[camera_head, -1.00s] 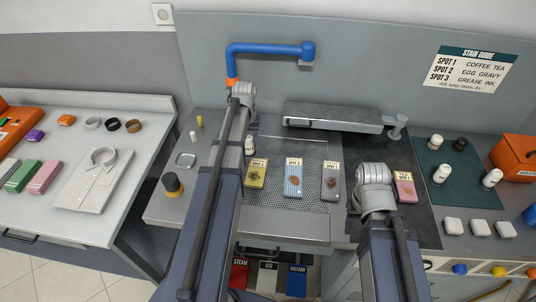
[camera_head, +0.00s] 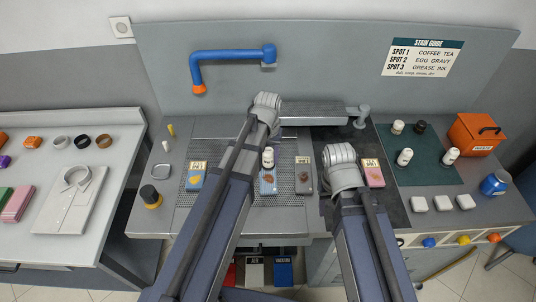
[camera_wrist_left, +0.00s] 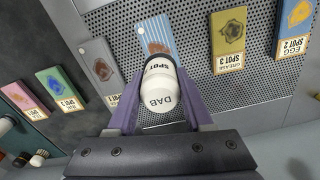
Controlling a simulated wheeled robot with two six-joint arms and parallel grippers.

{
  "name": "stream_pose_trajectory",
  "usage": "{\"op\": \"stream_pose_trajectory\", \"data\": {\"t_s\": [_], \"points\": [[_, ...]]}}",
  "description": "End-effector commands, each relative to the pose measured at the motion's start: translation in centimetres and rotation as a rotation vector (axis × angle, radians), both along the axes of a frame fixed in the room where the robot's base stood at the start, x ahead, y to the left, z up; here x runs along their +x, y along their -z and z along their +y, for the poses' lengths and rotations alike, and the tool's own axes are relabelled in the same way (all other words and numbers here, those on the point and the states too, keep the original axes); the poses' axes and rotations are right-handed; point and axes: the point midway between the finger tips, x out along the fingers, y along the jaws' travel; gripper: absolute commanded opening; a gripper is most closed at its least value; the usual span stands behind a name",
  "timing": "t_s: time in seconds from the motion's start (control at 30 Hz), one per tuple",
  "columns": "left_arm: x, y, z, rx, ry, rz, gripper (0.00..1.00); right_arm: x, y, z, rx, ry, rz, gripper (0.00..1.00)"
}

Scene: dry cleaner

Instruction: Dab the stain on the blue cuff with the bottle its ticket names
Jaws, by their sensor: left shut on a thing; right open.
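My left gripper (camera_wrist_left: 158,92) is shut on a white bottle (camera_wrist_left: 160,88) with "DAB" on its end and "SPOT" on its side. The number is not readable. In the head view the bottle (camera_head: 268,158) covers the top of a blue striped cuff (camera_head: 268,184) with a brown stain. That cuff (camera_wrist_left: 152,30) lies just beyond the bottle in the wrist view, its ticket hidden.
An olive cuff (camera_wrist_left: 228,35) ticketed "GREASE SPOT 3" lies between the blue ones. A grey cuff (camera_head: 303,182) and a pink cuff (camera_head: 372,176) lie right. Several bottles stand on the green mat (camera_head: 430,172). The stain guide (camera_head: 423,57) hangs behind.

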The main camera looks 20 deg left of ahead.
Motion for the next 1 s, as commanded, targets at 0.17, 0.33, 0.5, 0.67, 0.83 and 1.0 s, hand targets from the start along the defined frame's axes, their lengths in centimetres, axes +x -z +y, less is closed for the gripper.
{"op": "stream_pose_trajectory", "data": {"t_s": [0.17, 0.33, 0.5, 0.67, 0.83, 1.0], "points": [[0.0, 0.8, 0.0, 0.000, -0.001, 0.000, 0.00, 0.0, 0.8, 0.0, 0.000, 0.000, 0.000, 0.50], [0.0, 2.1, 0.1, 0.000, -0.001, 0.000, 0.00, 0.0, 2.1, 0.0, 0.000, -0.001, 0.000, 0.50], [0.0, 3.9, 0.1, 0.000, -0.001, 0.000, 0.00, 0.0, 3.9, 0.0, 0.000, -0.002, 0.000, 0.50], [0.0, 5.4, 0.1, 0.000, -0.001, 0.000, 0.00, 0.0, 5.4, 0.0, 0.000, -0.001, 0.000, 0.50], [0.0, 6.1, 0.1, 0.000, -0.001, 0.000, 0.00, 0.0, 6.1, 0.0, 0.000, 0.000, 0.000, 0.50], [0.0, 6.0, 0.1, 0.000, -0.001, 0.000, 0.00, 0.0, 6.0, 0.0, 0.000, 0.000, 0.000, 0.50]]}}
